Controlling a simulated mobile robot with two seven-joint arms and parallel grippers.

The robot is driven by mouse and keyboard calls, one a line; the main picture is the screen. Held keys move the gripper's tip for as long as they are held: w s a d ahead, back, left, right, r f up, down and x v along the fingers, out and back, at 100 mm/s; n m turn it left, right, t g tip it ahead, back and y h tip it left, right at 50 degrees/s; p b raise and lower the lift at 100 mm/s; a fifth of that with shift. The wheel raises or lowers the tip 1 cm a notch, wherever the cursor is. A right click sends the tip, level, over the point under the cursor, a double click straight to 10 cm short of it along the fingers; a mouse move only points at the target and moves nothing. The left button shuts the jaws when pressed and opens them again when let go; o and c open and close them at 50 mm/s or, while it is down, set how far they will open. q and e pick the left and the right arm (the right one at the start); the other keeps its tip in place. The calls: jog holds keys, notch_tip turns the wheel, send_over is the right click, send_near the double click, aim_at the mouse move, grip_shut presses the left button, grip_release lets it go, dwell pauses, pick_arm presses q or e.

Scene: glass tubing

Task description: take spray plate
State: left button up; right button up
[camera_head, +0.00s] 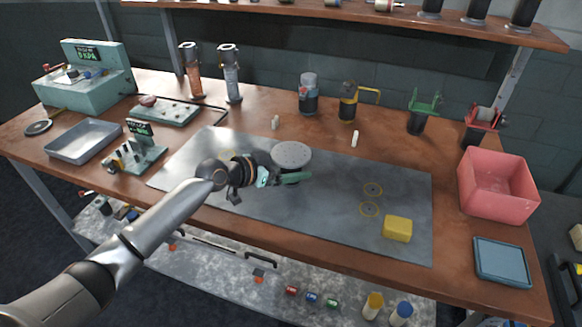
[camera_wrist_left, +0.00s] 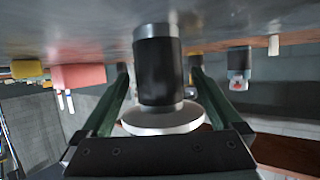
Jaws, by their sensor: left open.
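The spray plate (camera_head: 291,154) looks like a pale grey round disc in the head view, standing on the grey mat (camera_head: 330,205) near its back edge. In the left wrist view, which looks upside down, a pale disc (camera_wrist_left: 162,121) caps a dark upright cylinder (camera_wrist_left: 158,70). My left gripper (camera_head: 290,178) is low over the mat, just in front of the disc. Its green fingers are open and lie on either side of the cylinder in the wrist view, with gaps visible. Contact is not visible. My right gripper is not in view.
A yellow block (camera_head: 397,228) and thin rings (camera_head: 371,189) lie on the mat's right. A pink bin (camera_head: 497,185) and blue tray (camera_head: 502,262) stand farther right. Bottles (camera_head: 308,95) stand behind; a small rack (camera_head: 135,152) and grey tray (camera_head: 83,142) are left.

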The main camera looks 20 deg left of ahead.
pick_arm(q)
grip_shut()
dwell(0.7)
